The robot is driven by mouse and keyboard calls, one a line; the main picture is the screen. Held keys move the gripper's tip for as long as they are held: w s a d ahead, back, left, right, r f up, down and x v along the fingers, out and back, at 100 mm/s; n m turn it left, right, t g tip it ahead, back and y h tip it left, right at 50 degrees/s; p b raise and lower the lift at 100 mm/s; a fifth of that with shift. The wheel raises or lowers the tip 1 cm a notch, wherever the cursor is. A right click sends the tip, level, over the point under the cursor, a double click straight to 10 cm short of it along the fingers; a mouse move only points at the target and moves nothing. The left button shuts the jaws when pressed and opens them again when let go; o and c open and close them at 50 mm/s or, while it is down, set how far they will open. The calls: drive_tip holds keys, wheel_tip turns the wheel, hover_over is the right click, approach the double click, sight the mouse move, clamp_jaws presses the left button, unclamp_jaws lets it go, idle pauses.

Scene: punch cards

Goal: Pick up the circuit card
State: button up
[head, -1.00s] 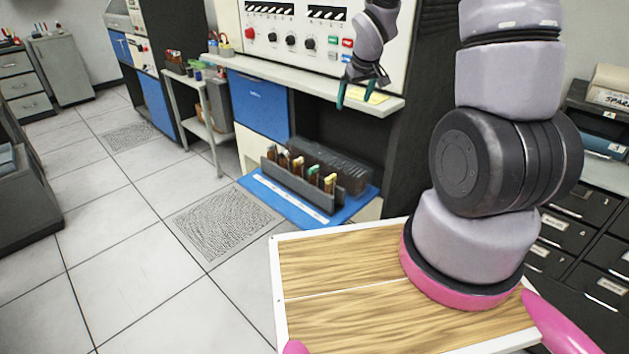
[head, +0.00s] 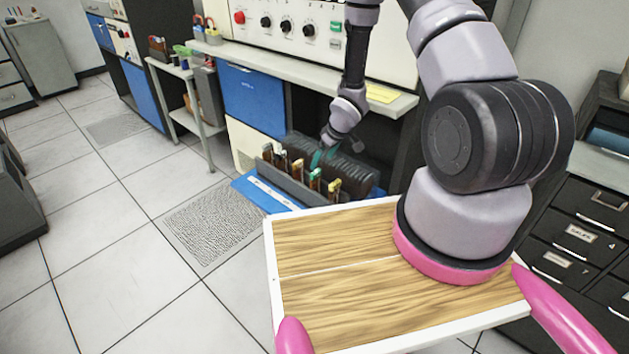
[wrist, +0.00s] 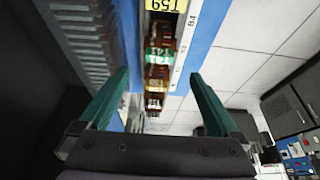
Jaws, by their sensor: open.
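Several upright cards with coloured tops stand in a row in a dark rack (head: 298,188) on the blue mat (head: 252,192). In the wrist view they show as a yellow-topped card marked T59 (wrist: 166,5), a green-topped card (wrist: 158,53) and an orange-yellow one (wrist: 154,84). I cannot tell which of them is the circuit card. My gripper (head: 322,158) is open with teal fingers, low over the rack's right half. In the wrist view the row of cards appears between and beyond the fingertips (wrist: 160,74). Nothing is held.
A dark ribbed block (head: 350,172) lies behind the card row, close to my fingers. The console shelf (head: 285,72) overhangs behind, near my forearm. A blue panel (head: 252,98) stands left of the rack. The tiled floor (head: 110,215) at left is clear.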

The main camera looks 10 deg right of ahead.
drive_tip(key=x, duration=0.9)
drive_tip(key=shift+f, duration=0.1)
clamp_jaws()
drive_tip(key=shift+r, duration=5.05)
wheel_tip(320, 180, up, 6)
hover_over(316, 172)
drive_tip(key=shift+w, duration=0.15)
